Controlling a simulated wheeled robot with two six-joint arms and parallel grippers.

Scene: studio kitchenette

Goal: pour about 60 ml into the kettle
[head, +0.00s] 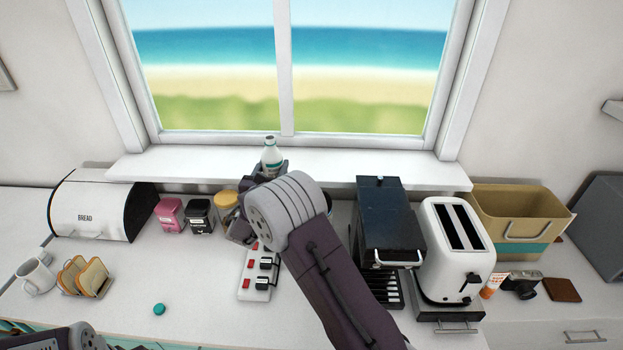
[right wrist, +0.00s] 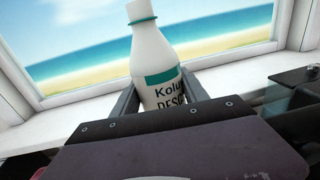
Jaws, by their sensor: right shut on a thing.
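My right gripper (head: 270,172) is shut on a white bottle (head: 271,154) with a teal band, held upright in front of the window sill. In the right wrist view the bottle (right wrist: 160,62) stands between the two fingers, slightly tilted in the picture. Its label reads "Kolu…" and "DESC…", and a teal ring circles its neck. The bottle's top is cut off there. A small round teal cap (head: 158,309) lies on the counter. I cannot pick out a kettle; my right arm hides part of the counter. My left gripper is not in view.
A black appliance (head: 385,222) and white toaster (head: 456,245) stand right of my arm. A power strip (head: 256,272), several jars (head: 199,215) and a bread bin (head: 95,208) are left. A toast rack (head: 84,277) and mug (head: 36,277) sit front left. A basket (head: 515,212) is right.

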